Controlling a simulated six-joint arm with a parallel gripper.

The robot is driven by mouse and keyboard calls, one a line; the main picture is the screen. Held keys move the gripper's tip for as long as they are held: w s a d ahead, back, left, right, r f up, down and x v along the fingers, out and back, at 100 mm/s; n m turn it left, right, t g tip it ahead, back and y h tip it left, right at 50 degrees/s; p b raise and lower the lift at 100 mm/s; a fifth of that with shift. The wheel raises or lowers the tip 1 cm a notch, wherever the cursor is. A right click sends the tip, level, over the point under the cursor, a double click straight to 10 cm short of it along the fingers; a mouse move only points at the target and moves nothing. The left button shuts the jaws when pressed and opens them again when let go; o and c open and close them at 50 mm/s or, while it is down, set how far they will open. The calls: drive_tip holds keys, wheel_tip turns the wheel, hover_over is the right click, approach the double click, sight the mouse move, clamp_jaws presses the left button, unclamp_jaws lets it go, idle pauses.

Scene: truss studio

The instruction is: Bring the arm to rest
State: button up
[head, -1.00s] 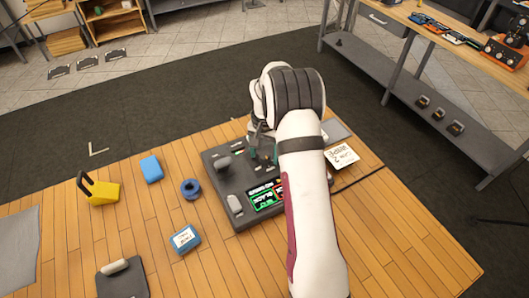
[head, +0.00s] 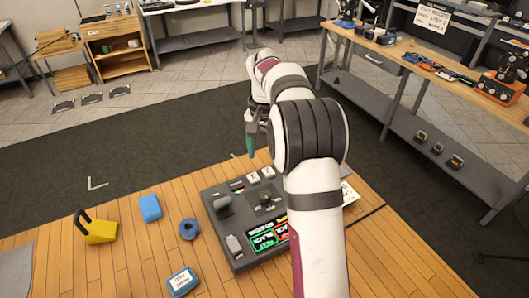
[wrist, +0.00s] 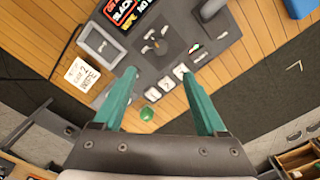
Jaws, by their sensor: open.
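My arm reaches up and over the wooden table in the head view. My gripper (head: 250,143) hangs beyond the far edge of a dark grey control panel (head: 231,201), fingers down. In the wrist view my gripper (wrist: 158,75) shows two green fingers wide apart with nothing between them. The panel (wrist: 196,22) lies below and past the fingertips, with white buttons, a central cross-shaped knob and coloured labels. A green round button (wrist: 147,113) shows between the fingers, below their tips. My arm hides the panel's right part in the head view.
A yellow block with a black handle (head: 99,230), a blue block (head: 150,207), a blue ring (head: 189,229) and a blue labelled box (head: 182,281) lie left of the panel. A white note card (wrist: 82,74) lies beside the panel. A workbench (head: 386,49) stands at the right.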

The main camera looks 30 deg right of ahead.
idle(0.3)
drive_tip(key=s+a+r+n+y, duration=0.1)
drive_tip(key=s+a+r+n, duration=0.15)
drive_tip(key=s+a, duration=0.65)
drive_tip(key=s+a+r+n, duration=0.1)
drive_tip(key=s+a+r, duration=0.2)
drive_tip(key=s+a, duration=0.55)
drive_tip(key=s+f, duration=0.2)
drive_tip(key=s, duration=0.5)
drive_tip(key=s+a+f, duration=0.1)
drive_tip(key=s+f, duration=0.1)
drive_tip(key=s, duration=0.6)
drive_tip(key=shift+a+n+y, duration=0.25)
drive_tip(key=shift+n+y, duration=0.1)
drive_tip(key=shift+y, duration=0.05)
drive_tip(key=shift+w, duration=0.1)
